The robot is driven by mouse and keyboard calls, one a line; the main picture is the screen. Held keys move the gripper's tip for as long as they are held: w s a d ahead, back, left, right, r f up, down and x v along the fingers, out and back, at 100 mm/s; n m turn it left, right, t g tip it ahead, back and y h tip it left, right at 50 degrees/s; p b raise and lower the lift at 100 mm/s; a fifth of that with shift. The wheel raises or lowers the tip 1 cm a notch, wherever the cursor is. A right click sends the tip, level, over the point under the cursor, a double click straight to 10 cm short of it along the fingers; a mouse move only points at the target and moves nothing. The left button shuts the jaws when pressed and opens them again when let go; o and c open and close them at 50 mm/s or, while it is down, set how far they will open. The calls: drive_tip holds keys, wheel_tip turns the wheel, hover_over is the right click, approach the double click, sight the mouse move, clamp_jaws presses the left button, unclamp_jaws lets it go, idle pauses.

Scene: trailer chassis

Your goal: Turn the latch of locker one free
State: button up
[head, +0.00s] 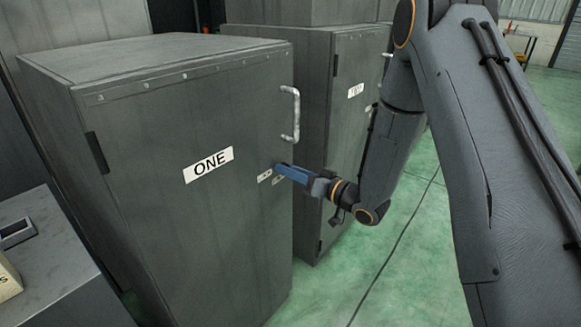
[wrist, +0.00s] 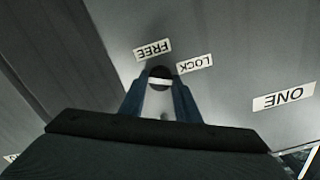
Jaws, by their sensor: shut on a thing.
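Locker one (head: 190,230) is a grey steel cabinet with its door closed and an ONE label (head: 208,164), which also shows upside down in the wrist view (wrist: 284,96). Its latch (wrist: 160,72) is a dark round knob with a pale bar across it. A FREE label (wrist: 152,49) and a LOCK label (wrist: 194,63) sit beside the latch. My gripper (head: 280,168) reaches the door's right side below the handle. Its blue fingers (wrist: 160,90) are shut on the latch, one on each side. The fingers hide the latch in the head view.
A metal pull handle (head: 291,114) stands out above my gripper. A second grey locker (head: 345,145) stands to the right, close behind my arm. A grey surface (head: 60,265) with a box (head: 8,278) is at the lower left. Green floor (head: 400,275) is clear at right.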

drive_tip(key=m+p, duration=0.2)
drive_tip(key=m, duration=0.4)
drive_tip(key=m+p, duration=0.3)
drive_tip(key=m, duration=0.3)
drive_tip(key=shift+f+m, duration=0.2)
drive_tip(key=shift+m, duration=0.1)
idle(0.4)
drive_tip(key=o, duration=1)
drive_tip(key=shift+d, duration=0.1)
